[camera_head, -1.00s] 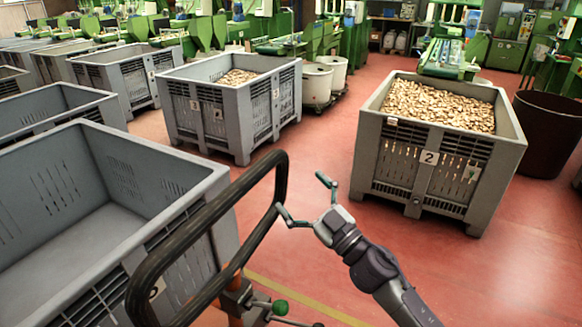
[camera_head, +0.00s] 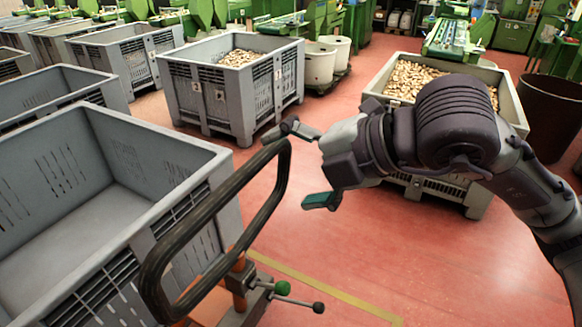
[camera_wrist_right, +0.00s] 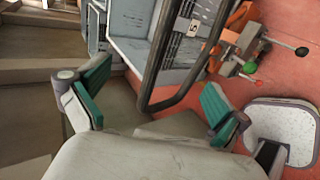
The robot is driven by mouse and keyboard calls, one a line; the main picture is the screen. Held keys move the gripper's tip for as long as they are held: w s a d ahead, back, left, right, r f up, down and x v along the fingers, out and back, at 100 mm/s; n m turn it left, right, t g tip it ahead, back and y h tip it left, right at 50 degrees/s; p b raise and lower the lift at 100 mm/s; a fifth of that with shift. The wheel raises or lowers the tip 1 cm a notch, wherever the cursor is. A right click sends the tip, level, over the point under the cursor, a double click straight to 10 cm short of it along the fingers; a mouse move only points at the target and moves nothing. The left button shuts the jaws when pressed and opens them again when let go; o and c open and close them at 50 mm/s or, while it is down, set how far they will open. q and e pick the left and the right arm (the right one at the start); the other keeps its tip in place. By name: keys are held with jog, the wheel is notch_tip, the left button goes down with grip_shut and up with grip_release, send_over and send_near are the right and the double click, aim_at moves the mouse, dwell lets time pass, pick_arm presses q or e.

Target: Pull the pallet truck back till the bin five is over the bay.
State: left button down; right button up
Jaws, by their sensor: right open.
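The pallet truck's black loop handle (camera_head: 215,215) stands in front of a large empty grey bin (camera_head: 95,215). Its orange body (camera_head: 215,290) and levers with green and black knobs show below. In the right wrist view, the bin carries a label "5" (camera_wrist_right: 193,27). My right gripper (camera_head: 303,165) is open, its fingers pointing at the handle's upper right end. In the right wrist view, the handle (camera_wrist_right: 172,60) appears between the open fingers (camera_wrist_right: 155,97); contact cannot be told. A yellow floor line (camera_head: 325,288) runs right of the truck. My left gripper is not in view.
A bin of corks (camera_head: 375,82) stands at right, partly behind my right arm, beside a dark round tub (camera_head: 548,115). Another cork bin (camera_head: 215,100) stands at the back. Other grey bins line the left. Red floor (camera_head: 400,260) is clear at front right.

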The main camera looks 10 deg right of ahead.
aim_at(238, 188)
jog(key=x, duration=0.7)
jog(key=shift+w+a+f+b, duration=0.1)
jog(key=shift+a+f+b, duration=0.15)
jog(key=shift+b, duration=0.1)
jog(key=b+x, duration=0.4)
jog(key=shift+w+a+f, duration=0.1)
jog(key=shift+a+f, duration=0.1)
jog(key=shift+f, duration=0.05)
jog(key=shift+w+a+f+b, duration=0.25)
jog(key=shift+w+a+b, duration=0.2)
jog(key=shift+a+b, duration=0.1)
grip_shut()
